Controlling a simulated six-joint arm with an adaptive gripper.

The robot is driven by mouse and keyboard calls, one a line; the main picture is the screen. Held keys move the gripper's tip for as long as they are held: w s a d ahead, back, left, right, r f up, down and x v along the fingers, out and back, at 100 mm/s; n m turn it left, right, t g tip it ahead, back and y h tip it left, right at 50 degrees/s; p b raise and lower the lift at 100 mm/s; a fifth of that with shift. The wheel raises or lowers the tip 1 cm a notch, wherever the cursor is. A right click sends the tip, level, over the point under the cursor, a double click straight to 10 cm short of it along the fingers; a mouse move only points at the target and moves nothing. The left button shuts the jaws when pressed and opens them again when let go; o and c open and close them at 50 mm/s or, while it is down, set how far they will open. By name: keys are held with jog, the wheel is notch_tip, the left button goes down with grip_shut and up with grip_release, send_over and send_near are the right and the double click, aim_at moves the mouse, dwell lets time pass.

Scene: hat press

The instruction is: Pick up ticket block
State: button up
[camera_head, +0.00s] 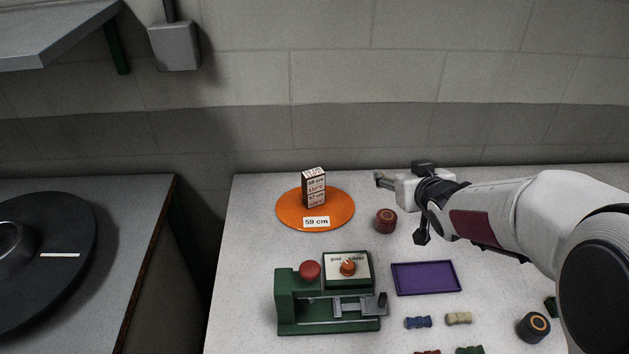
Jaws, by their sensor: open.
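The ticket block (314,188) is a small upright block with printed faces showing lines of text. It stands on a round orange disc (290,217) labelled "59 cm" at the back of the white table. My gripper (381,180) is open, to the right of the block and apart from it, with its fingers pointing left toward it. Nothing shows between the fingers. The block is not covered by my arm.
A reddish-brown round piece (386,221) stands just below my gripper. A green press (330,300) with a red knob, a purple tray (426,290) and several small coloured pieces (418,322) lie nearer the front. A wall is behind. A black hat-like disc (70,240) is on the left table.

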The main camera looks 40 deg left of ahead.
aim_at(316, 181)
jog(key=s+a+f+n+g+y, duration=0.1)
jog(key=s+a+f, duration=0.3)
jog(key=a, duration=0.3)
jog(key=s+a+f+n+g+y, duration=0.2)
jog(key=s+a+f, duration=0.1)
jog(key=a, duration=0.4)
jog(key=shift+s+a+f+y, duration=0.3)
jog(key=shift+s+a+f, duration=0.1)
jog(key=shift+f, duration=0.25)
jog(key=shift+x, duration=1.2)
jog(key=shift+w, duration=0.15)
jog(key=shift+x, duration=2.55)
jog(key=c, duration=1.3)
